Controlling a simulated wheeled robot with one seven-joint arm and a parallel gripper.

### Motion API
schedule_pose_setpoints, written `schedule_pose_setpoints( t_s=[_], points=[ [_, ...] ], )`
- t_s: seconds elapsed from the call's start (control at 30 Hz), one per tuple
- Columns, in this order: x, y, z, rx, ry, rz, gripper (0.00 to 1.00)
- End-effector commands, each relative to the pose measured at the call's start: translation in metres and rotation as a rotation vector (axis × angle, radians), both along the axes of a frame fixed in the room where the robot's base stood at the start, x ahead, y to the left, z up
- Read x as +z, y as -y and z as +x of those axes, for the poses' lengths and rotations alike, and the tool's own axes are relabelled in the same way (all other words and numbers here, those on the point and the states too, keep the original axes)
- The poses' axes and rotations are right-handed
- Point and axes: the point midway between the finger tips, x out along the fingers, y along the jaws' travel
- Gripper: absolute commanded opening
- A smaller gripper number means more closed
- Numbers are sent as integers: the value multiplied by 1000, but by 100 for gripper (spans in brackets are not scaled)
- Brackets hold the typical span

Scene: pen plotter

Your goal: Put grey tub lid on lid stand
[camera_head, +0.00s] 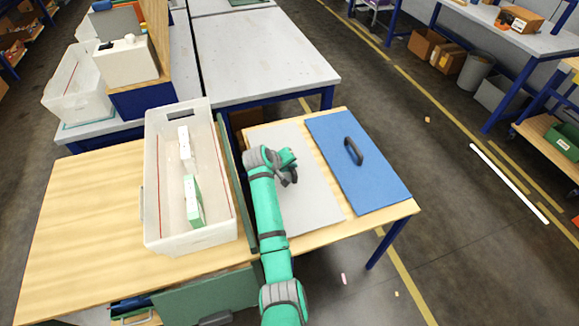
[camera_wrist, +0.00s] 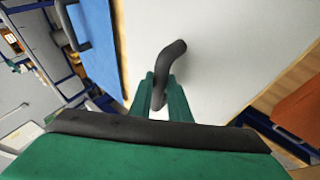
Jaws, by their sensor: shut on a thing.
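The grey tub lid (camera_head: 315,200) is a flat pale grey panel to the right of the white tub, and it fills much of the wrist view (camera_wrist: 215,40). Its dark curved handle (camera_wrist: 172,60) stands up from its face. My gripper (camera_wrist: 160,98) is shut on this handle, with one green finger on each side. In the head view my gripper (camera_head: 289,174) is over the lid's left part, and my arm hides some of the lid. I cannot tell whether the lid rests on the table or is slightly raised.
The open white tub (camera_head: 152,215) holds a few boxes (camera_head: 194,203). A dark green upright panel (camera_head: 229,165) runs between the tub and the grey lid. A blue lid (camera_head: 372,180) with a dark handle lies to the right. The wooden table (camera_head: 85,215) is clear at left.

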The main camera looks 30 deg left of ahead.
Motion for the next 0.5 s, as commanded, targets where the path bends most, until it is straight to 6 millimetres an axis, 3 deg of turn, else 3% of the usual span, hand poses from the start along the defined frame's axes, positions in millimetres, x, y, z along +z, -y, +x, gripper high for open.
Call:
schedule_pose_setpoints(
  t_s=[0.03, 0.1, 0.5],
  points=[
    [-1, 0, -1, 0, -2, -1, 24],
    [-1, 0, -1, 0, -2, -1, 35],
    [6, -1, -5, 1, 1, 1, 35]
  ],
)
